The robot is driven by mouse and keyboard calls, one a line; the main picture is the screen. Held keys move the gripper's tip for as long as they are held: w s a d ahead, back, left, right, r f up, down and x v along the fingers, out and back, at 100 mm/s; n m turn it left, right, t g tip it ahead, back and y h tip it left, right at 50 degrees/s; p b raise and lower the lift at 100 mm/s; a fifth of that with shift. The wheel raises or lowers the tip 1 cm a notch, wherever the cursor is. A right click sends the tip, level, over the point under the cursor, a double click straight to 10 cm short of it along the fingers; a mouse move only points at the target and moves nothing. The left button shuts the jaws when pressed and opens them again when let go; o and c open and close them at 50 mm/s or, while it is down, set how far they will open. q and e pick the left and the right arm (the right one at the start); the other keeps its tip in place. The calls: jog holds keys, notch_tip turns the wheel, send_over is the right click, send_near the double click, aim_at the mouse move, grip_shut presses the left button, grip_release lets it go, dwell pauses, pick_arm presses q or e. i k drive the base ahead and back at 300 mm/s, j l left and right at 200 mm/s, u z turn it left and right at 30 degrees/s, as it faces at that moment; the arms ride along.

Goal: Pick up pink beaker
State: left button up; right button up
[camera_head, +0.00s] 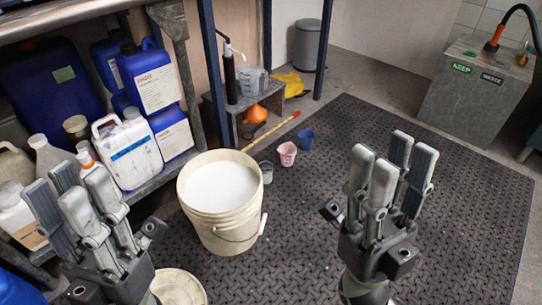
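The pink beaker (287,153) stands upright on the dark floor mat, between a grey beaker (265,171) on its left and a blue beaker (306,138) on its right. My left gripper (75,190) is at the lower left, empty, with its fingers apart. My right gripper (391,170) is at the right, empty, fingers pointing up and apart. Neither gripper touches the pink beaker.
A large cream bucket (221,230) of white liquid stands in front of the beakers. A stick with a red tip (272,130) lies behind them. Shelves of jugs (130,152) fill the left. The mat (450,190) is clear at right.

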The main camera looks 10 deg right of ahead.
aim_at(287, 151)
jog(key=i+l+u, duration=0.2)
jog(key=u, duration=0.15)
jog(key=i+l+u, duration=0.1)
jog(key=l+u, duration=0.25)
jog(key=i+l+u, duration=0.1)
jog(key=l+u, duration=0.25)
jog(key=i+l, duration=0.1)
jog(key=l, duration=0.45)
jog(key=i+l+u, duration=0.1)
jog(key=l, duration=0.45)
jog(key=i+l, duration=0.1)
jog(key=l, duration=0.45)
jog(key=l+u, duration=0.1)
jog(key=l, duration=0.45)
jog(key=i, duration=0.05)
